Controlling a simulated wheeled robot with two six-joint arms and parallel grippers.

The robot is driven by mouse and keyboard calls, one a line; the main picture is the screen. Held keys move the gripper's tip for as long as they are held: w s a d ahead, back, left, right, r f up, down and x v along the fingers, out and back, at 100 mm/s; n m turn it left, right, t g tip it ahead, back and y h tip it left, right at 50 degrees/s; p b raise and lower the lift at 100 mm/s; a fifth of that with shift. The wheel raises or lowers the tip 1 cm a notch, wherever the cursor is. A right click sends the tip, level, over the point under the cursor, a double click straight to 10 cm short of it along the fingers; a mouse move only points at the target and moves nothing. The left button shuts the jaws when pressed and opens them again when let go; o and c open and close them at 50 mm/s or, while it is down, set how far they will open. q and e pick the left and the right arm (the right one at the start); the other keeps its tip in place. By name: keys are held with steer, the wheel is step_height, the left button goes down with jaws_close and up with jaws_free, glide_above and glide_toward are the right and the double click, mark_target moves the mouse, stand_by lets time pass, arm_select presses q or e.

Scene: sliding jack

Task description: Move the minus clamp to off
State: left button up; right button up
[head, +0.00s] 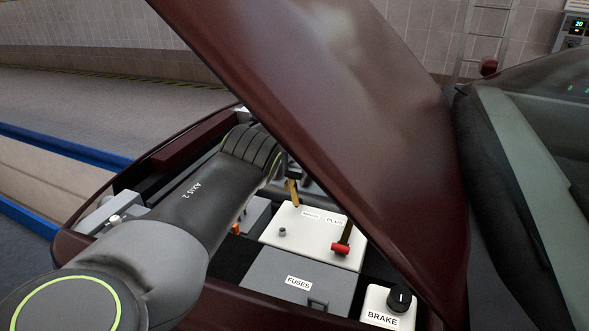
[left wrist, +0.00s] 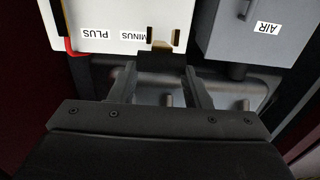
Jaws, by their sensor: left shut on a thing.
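The white battery box (head: 305,238) carries MINUS and PLUS labels, and it also shows upside down in the left wrist view (left wrist: 75,18). The minus clamp is a brass strip (head: 293,193) with a black handle (left wrist: 155,60), standing up at the back edge of the battery. My left gripper (left wrist: 163,70) is shut on the black handle, with a finger on each side. In the head view my arm and the hood hide most of this gripper. The red plus clamp (head: 341,249) lies at the battery's right side. My right gripper is not in view.
The raised maroon hood (head: 350,110) leans close over my left wrist on the right. A grey FUSES box (head: 297,278) and a BRAKE knob (head: 400,298) sit in front. A grey AIR box (left wrist: 255,35) is beside the battery.

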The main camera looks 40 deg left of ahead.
arm_select(q)
steer(key=shift+w+f, duration=0.1)
steer(key=o, duration=1)
steer(key=shift+d, duration=0.1)
steer(key=o, duration=0.4)
steer(key=shift+w+f, duration=0.15)
steer(key=shift+w, duration=0.2)
step_height(320, 180, up, 8)
steer(key=shift+f, duration=0.15)
steer(key=shift+s, duration=0.1)
steer(key=shift+d, duration=0.15)
